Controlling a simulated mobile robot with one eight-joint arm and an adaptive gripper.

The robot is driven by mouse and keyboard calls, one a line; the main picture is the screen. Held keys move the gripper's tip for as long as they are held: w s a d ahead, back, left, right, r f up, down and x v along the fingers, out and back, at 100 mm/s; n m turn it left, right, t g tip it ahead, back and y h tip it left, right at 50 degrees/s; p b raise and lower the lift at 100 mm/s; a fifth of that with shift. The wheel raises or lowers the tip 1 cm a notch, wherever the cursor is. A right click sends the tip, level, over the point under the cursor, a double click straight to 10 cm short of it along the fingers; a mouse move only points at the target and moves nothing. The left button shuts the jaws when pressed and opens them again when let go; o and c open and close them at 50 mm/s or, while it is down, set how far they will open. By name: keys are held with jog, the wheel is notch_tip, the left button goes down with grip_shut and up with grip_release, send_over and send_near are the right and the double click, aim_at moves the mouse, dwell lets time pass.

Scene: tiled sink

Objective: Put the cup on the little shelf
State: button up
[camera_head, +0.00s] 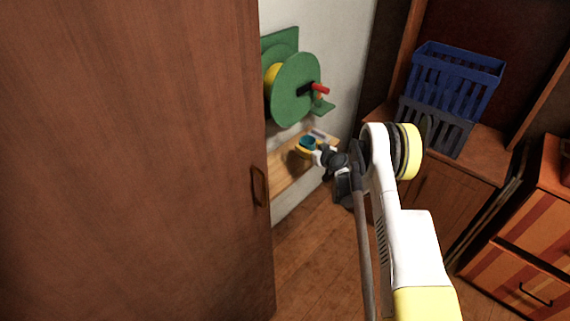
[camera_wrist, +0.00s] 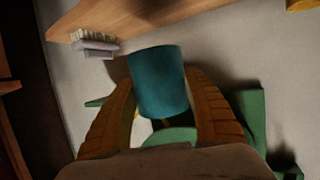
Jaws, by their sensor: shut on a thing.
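A teal cup (camera_head: 307,142) is held in my gripper (camera_head: 305,149) at the little wooden shelf (camera_head: 287,172) on the pale wall. In the wrist view the cup (camera_wrist: 160,85) is between the two orange-brown fingers of my gripper (camera_wrist: 160,78), which are shut on its sides. The shelf (camera_wrist: 150,17) runs across the top of the wrist view, which looks turned upside down. The cup's end comes close to the shelf. I cannot tell whether they touch.
A small grey stack (camera_wrist: 95,42) lies on the shelf, also seen in the head view (camera_head: 321,134). A green reel (camera_head: 295,92) is mounted on the wall above. A brown door (camera_head: 130,160) fills the left.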

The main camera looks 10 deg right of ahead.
jog(key=w+a+f+b, duration=0.1)
jog(key=a+f, duration=0.1)
jog(key=a, duration=0.1)
jog(key=w+a+f+b, duration=0.1)
jog(key=a+f, duration=0.1)
jog(key=a, duration=0.1)
jog(key=w+a+f+b, duration=0.1)
jog(key=a+f, duration=0.1)
jog(key=a, duration=0.1)
jog(key=shift+a, duration=0.3)
notch_tip(320, 180, down, 4)
jog(key=b, duration=0.2)
jog(key=shift+f+b, duration=0.1)
jog(key=shift+b, duration=0.3)
jog(key=o, duration=1.1)
